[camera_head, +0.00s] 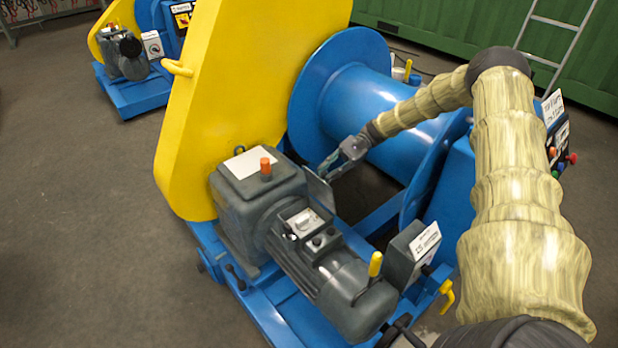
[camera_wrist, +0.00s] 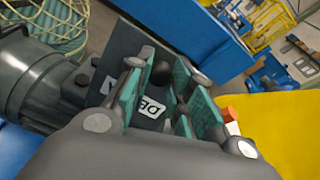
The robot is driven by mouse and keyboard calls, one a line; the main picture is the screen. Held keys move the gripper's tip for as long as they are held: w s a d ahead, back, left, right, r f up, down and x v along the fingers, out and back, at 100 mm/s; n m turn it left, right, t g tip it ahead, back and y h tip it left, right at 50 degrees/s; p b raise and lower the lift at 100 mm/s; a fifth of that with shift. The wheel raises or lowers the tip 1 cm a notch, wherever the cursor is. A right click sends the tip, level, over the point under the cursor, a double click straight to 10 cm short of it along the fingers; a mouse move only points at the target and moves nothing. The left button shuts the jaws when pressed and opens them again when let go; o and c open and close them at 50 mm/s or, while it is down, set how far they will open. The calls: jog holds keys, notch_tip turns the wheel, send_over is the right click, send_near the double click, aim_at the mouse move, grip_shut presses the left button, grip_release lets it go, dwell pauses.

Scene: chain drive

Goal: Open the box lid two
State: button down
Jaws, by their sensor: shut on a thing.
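The box lid (camera_head: 318,189) is a flat dark grey plate on the motor's terminal box. It stands tilted up at the box's far edge, and the open box (camera_head: 305,226) shows light and dark parts inside. My gripper (camera_head: 332,166) is at the lid's upper edge. In the wrist view the lid is a dark plate (camera_wrist: 125,52) with white labels. My gripper's green-padded fingers (camera_wrist: 163,88) are shut on it, with a dark round knob between them. The exact contact is partly hidden by the fingers.
The grey motor (camera_head: 325,275) lies below, beside a gearbox with an orange cap (camera_head: 265,166). A tall yellow guard (camera_head: 240,90) stands at left and a blue drum (camera_head: 370,90) behind. A small grey control box (camera_head: 408,255) is at right. Open floor lies at left.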

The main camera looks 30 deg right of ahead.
jog(key=d, duration=0.1)
jog(key=d+f+b, duration=0.1)
jog(key=d, duration=0.2)
jog(key=shift+w+f+b, duration=0.1)
jog(key=shift+f+b, duration=0.3)
jog(key=shift+f, duration=0.15)
jog(key=c, duration=1.3)
grip_release()
jog(key=shift+d, duration=0.1)
jog(key=shift+w, duration=0.1)
jog(key=v, duration=1.2)
jog(key=shift+d, duration=0.2)
